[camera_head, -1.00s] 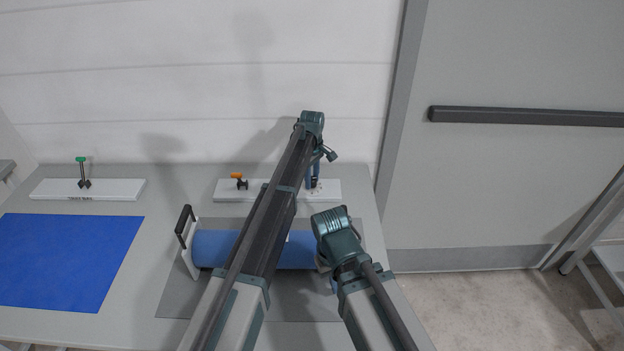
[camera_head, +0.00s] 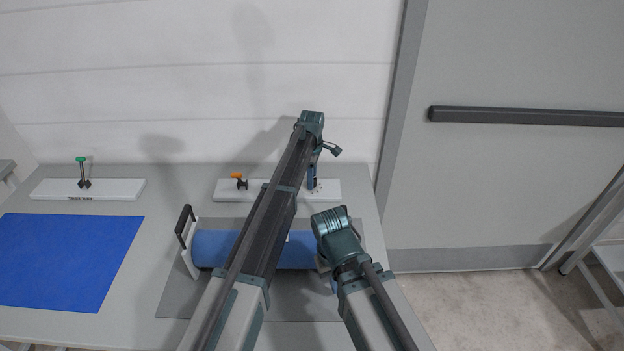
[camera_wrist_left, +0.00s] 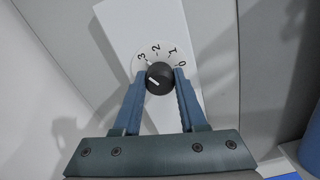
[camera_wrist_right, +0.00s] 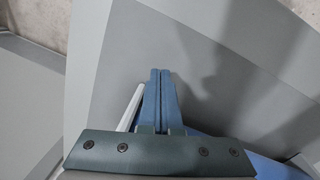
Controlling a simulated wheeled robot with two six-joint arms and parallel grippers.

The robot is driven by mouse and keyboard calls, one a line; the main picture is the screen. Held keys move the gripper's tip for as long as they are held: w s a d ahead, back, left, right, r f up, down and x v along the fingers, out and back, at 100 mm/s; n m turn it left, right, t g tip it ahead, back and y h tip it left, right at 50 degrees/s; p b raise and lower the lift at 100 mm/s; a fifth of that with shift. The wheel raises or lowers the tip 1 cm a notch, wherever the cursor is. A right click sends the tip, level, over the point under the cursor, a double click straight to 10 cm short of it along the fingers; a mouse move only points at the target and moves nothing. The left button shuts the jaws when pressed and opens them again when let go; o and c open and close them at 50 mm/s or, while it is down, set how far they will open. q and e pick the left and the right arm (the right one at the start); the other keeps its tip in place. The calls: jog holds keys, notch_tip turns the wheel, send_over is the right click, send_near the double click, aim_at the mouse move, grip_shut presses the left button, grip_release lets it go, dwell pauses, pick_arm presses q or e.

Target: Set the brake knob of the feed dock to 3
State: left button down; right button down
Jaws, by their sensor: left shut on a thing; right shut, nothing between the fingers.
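The brake knob (camera_wrist_left: 160,78) is a round black knob on a white dial marked 0, 1, 2 and 3. A white mark shows on the left part of its face, on the 3 side; I cannot tell whether it lines up exactly. My left gripper (camera_wrist_left: 160,80) is shut on the knob, one blue finger on each side. In the head view the left gripper (camera_head: 312,182) reaches down to the right end of the white feed dock plate (camera_head: 262,197), and the knob is mostly hidden. My right gripper (camera_wrist_right: 160,75) is shut and empty over the grey mat.
An orange-topped clamp (camera_head: 238,180) stands on the dock plate. A blue roll (camera_head: 215,246) with a black handle (camera_head: 184,225) lies in front, partly behind my arms. A green-topped clamp (camera_head: 82,170) stands on another white plate at the left, behind a blue cloth (camera_head: 65,260).

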pick_arm(q)
jog(key=shift+c, duration=2.3)
grip_release()
pick_arm(e)
jog(key=shift+r, duration=0.1)
pick_arm(q)
notch_tip(320, 180, up, 14)
jog(key=p, duration=1.3)
jog(key=shift+p, duration=0.4)
pick_arm(e)
notch_tip(320, 180, up, 14)
pick_arm(q)
jog(key=shift+f, duration=0.15)
pick_arm(e)
jog(key=shift+f, duration=0.2)
